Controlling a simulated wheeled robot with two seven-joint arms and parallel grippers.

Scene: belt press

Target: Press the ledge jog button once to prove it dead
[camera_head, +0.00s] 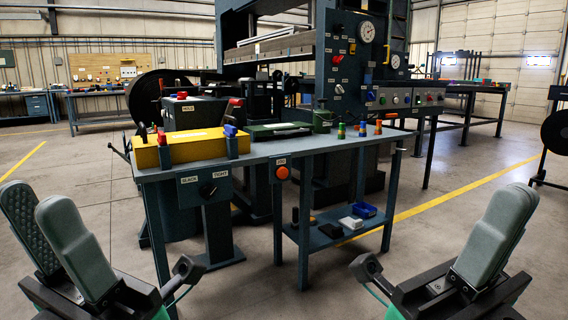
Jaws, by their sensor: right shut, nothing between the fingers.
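The jog button is a round orange button (282,173) on the front ledge of the blue-grey bench (330,146), under a small white label. Nothing touches it. My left gripper (37,200) is at the lower left, well short of the bench. Its two grey padded fingers stand apart with nothing between them, and the ribbed inner face of one shows. My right gripper (517,200) is at the lower right, far from the button, its grey fingers shut together and empty.
A black selector knob (208,190) sits on a plate left of the button. A yellow block (190,150) and a green tool (280,130) lie on the bench top. A blue bin (364,210) is on the lower shelf. The large press stands behind.

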